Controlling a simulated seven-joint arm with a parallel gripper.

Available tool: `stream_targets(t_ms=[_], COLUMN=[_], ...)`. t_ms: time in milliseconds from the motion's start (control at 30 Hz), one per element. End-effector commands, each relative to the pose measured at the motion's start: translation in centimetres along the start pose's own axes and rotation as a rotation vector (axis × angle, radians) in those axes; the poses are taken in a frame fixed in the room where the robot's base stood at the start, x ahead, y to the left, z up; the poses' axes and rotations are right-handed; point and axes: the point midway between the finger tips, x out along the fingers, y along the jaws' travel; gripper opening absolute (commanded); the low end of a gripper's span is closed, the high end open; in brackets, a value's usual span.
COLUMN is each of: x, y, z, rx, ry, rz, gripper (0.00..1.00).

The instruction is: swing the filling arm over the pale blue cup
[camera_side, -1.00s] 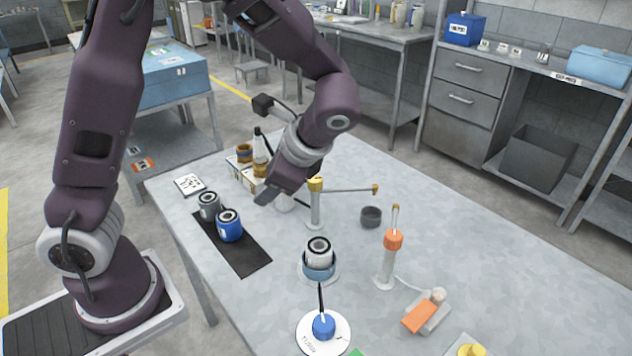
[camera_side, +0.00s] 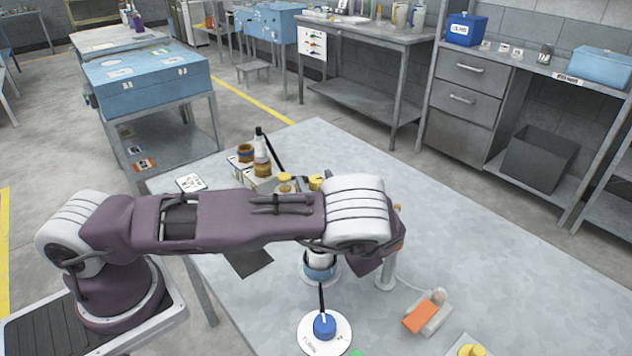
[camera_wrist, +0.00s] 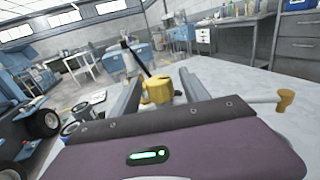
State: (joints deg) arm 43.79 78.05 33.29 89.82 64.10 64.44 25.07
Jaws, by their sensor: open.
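The filling arm's yellow hub (camera_wrist: 157,90) shows between my two fingers in the wrist view. Its thin pale rod runs right to a brownish-yellow tip (camera_wrist: 285,100). In the side view only a bit of the yellow hub (camera_side: 316,183) shows above my arm; post and rod are hidden. The pale blue cup (camera_side: 320,270) stands on the table in front of my arm, its upper part covered, with a whitish piece in it. My gripper (camera_wrist: 159,77) is open, fingers either side of the hub in the picture; contact cannot be told. My arm hides it in the side view.
A blue knob on a white disc (camera_side: 324,327) stands near the front. An orange block (camera_side: 420,317) lies to the right. Bottles and jars (camera_side: 255,165) stand at the back left, with another yellow-topped item (camera_side: 285,182).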

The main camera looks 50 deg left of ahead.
Motion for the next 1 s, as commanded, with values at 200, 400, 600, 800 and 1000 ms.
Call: stream_targets(t_ms=[200, 400, 600, 800, 1000], x=[0.16, 0.14, 0.13, 0.12, 0.11], y=[0.03, 0.04, 0.04, 0.04, 0.04], z=[0.00, -0.01, -0.01, -0.01, -0.01], rx=[0.000, -0.001, -0.001, -0.001, -0.001], ry=[0.000, 0.001, 0.001, 0.001, 0.001], rz=[0.001, 0.001, 0.001, 0.001, 0.001], gripper=[0.53, 0.18, 0.00, 0.00, 0.00])
